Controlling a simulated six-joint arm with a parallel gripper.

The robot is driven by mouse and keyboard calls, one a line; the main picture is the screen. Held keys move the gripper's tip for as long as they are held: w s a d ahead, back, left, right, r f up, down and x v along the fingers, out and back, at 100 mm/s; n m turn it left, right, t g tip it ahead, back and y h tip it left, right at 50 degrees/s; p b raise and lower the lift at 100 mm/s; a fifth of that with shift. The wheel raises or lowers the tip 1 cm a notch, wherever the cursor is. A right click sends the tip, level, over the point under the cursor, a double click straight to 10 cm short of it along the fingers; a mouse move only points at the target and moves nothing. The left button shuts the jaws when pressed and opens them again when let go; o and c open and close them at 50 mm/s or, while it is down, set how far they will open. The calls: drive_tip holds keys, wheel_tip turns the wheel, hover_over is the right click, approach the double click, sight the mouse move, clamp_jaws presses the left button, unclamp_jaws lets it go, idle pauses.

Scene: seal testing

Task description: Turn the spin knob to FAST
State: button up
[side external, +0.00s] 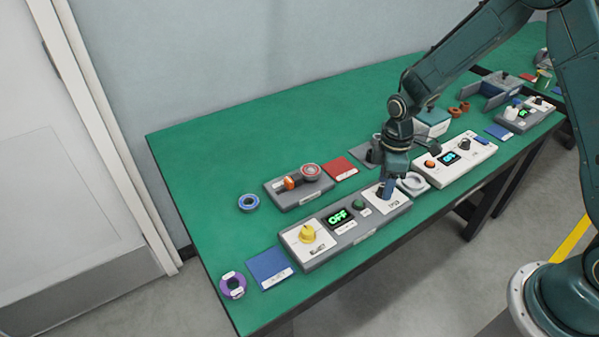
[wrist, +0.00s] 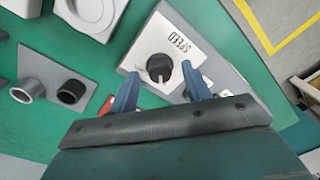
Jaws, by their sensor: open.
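A dark round knob (wrist: 159,67) with a light pointer mark sits on a white plate (wrist: 160,40) whose label seems to read SPEED. My open gripper (wrist: 160,72) has its blue fingers on either side of the knob in the wrist view; I cannot tell whether they touch it. In the side view my gripper (side external: 388,188) points down at the right end of a grey control panel (side external: 340,238) and hides most of the knob. A yellow knob (side external: 307,234) is at the panel's left end. Which FAST mark the pointer faces is not readable.
The panel's display (side external: 340,217) reads OFF, with a green button (side external: 358,204) beside it. A white ring (side external: 413,182) and a white panel (side external: 455,160) are close on the right. A grey fixture (side external: 299,187) stands behind. The back left of the green table is clear.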

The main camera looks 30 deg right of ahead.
drive_tip(key=shift+f, duration=0.25)
drive_tip(key=shift+c, duration=0.5)
drive_tip(key=c, duration=0.9)
